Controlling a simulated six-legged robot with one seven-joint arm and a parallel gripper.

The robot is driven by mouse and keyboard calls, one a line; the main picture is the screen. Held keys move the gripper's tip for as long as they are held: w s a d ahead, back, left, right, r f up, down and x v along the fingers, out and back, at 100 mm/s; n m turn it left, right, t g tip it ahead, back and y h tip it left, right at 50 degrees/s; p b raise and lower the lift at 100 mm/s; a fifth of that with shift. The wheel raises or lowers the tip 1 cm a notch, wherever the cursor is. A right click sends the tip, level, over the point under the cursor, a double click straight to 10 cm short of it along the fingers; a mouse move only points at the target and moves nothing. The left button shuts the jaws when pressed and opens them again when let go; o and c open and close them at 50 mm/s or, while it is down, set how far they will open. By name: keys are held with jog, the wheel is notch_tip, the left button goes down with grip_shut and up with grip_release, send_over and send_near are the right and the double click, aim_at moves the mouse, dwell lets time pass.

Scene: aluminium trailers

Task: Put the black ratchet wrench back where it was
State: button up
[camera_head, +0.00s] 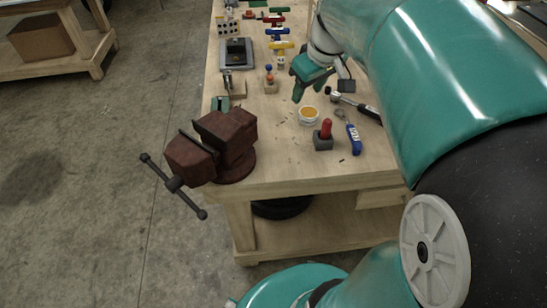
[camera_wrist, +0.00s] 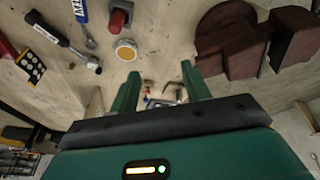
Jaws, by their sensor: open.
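The black ratchet wrench lies flat on the workbench (camera_head: 290,165). Its black handle (camera_head: 370,112) points toward the right edge and its silver head toward the middle. In the wrist view the ratchet wrench (camera_wrist: 50,30) is at the upper left, head toward the picture's middle. My gripper (camera_head: 303,89) is above the bench, left of the wrench head and apart from it. In the wrist view my gripper (camera_wrist: 160,72) has its two green fingers spread, with nothing held between them.
A round yellow-topped tin (camera_head: 309,116), a red-handled tool in a grey block (camera_head: 323,138) and a blue-handled wrench (camera_head: 353,140) lie near the ratchet. A brown vise (camera_head: 225,140) stands at the bench's left front corner. Several coloured tools (camera_head: 278,31) lie farther back.

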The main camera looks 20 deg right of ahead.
jog(key=s+a+f+m+t, duration=0.1)
jog(key=s+a+f+m, duration=0.1)
jog(key=s+a, duration=1.1)
jog(key=shift+s+a+f+m+t, duration=0.3)
jog(key=shift+a+f+t, duration=0.15)
jog(key=shift+a, duration=0.35)
